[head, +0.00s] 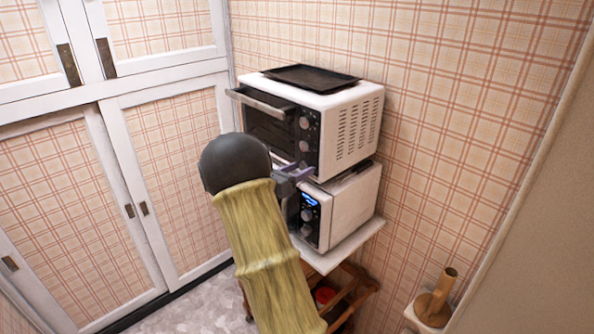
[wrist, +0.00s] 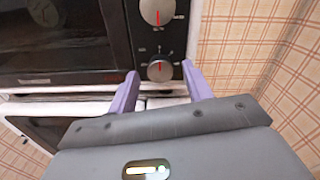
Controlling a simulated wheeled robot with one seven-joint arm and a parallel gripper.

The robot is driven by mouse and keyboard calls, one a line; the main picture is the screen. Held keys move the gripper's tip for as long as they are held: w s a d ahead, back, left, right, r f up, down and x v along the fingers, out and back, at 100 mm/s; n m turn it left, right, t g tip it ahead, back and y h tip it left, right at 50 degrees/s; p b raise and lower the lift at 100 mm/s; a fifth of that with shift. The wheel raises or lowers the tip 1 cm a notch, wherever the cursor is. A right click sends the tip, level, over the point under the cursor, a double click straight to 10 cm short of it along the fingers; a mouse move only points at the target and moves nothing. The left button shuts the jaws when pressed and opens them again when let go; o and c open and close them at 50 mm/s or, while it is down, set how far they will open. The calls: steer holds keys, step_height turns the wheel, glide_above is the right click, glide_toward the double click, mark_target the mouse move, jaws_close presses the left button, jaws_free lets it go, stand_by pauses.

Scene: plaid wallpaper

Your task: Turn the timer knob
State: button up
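The white toaster oven (head: 350,125) has a column of round silver knobs on its dark front panel. The labels are too small to read, so I cannot tell which is the timer. My gripper (head: 306,173) is at the oven's lower front corner. In the wrist view, its purple fingers (wrist: 161,74) are open on either side of the lowest knob. I cannot tell whether they touch it. The head view hides this knob behind my gripper.
A microwave (head: 349,208) with a lit blue display stands directly below the oven on a white shelf (head: 345,248). A dark tray (head: 310,78) lies on the oven. The oven door handle (head: 262,103) juts out at left. Plaid wall is close at right.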

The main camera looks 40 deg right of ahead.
steer(key=c, duration=0.9)
steer(key=shift+f+m+b, duration=0.15)
steer(key=shift+m+b, duration=0.15)
steer(key=shift+b, duration=0.45)
steer(key=m+b, duration=1.6)
steer(key=b, duration=1.3)
steer(key=shift+f, duration=0.1)
steer(key=shift+m+b, duration=0.4)
steer(key=shift+m, duration=0.3)
steer(key=shift+r, duration=0.2)
